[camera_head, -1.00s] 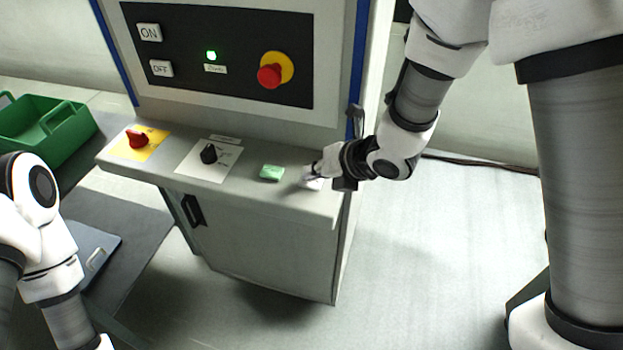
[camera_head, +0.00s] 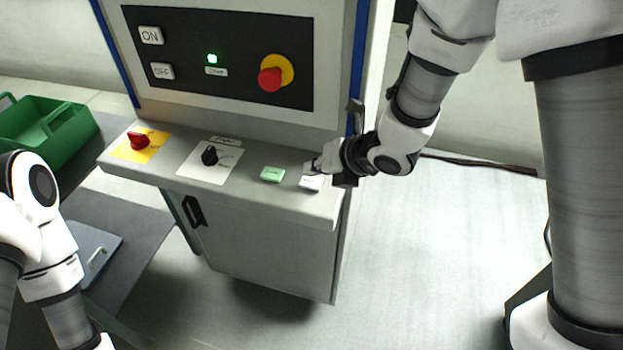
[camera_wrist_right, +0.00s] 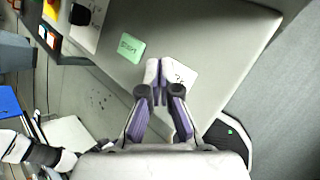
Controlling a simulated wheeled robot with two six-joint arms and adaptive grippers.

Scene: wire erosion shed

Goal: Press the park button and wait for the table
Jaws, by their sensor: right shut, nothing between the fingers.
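The white button (camera_head: 311,184) sits at the right end of the grey console ledge. It also shows in the right wrist view (camera_wrist_right: 183,74), with a dark label partly covered by my fingers. My right gripper (camera_head: 312,168) is shut and empty, with its fingertips right by the button's back edge in the head view. In the right wrist view the fingertips (camera_wrist_right: 156,70) overlap the button's left side. I cannot tell whether they touch it. My left gripper is outside the head view; only its arm shows. No machine table is recognisable.
A green button (camera_head: 272,174) lies just left of the white one. Further left are a black knob (camera_head: 209,155) and a red switch (camera_head: 138,141). The upright panel has a lit green lamp (camera_head: 213,58) and a red emergency stop (camera_head: 271,79). A green crate (camera_head: 60,135) stands far left.

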